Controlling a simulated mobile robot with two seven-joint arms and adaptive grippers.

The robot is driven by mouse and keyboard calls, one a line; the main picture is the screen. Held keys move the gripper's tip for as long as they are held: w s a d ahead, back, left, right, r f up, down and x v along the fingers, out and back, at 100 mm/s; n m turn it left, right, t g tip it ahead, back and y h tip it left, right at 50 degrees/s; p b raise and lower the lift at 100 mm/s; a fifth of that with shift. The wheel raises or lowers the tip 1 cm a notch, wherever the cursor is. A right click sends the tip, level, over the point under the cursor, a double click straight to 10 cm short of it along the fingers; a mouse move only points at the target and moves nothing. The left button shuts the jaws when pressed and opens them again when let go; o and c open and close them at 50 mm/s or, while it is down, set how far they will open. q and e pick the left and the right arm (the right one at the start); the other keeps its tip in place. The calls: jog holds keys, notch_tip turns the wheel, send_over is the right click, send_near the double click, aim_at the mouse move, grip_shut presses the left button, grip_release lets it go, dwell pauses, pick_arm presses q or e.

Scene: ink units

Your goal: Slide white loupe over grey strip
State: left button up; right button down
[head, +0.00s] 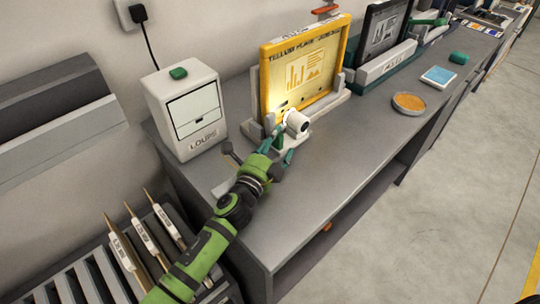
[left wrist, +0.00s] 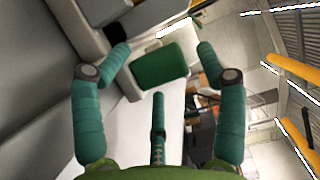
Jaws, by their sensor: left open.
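The white loupe (head: 298,122), a short white cylinder with a dark end, stands at the foot of the yellow-framed plate (head: 302,75). My left gripper (head: 276,146) has teal fingers and is just in front of the loupe, at its lower left. It is open. In the left wrist view, a dark green rectangular pad (left wrist: 160,65) on a pale body shows between and beyond the spread fingers (left wrist: 160,68); I cannot tell which object it belongs to. A pale grey flat piece (head: 224,187) shows beside my left wrist; I cannot tell whether it is the grey strip.
A white box marked as loupe (head: 187,110) stands left of the plate. A black-framed plate (head: 383,38) stands behind to the right. An orange round dish (head: 409,103) and a blue-topped square (head: 437,76) lie on the grey bench (head: 345,150). Its front middle is clear.

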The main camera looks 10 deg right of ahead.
pick_arm(q)
jog(key=v, duration=0.6)
jog(key=shift+s, duration=0.3)
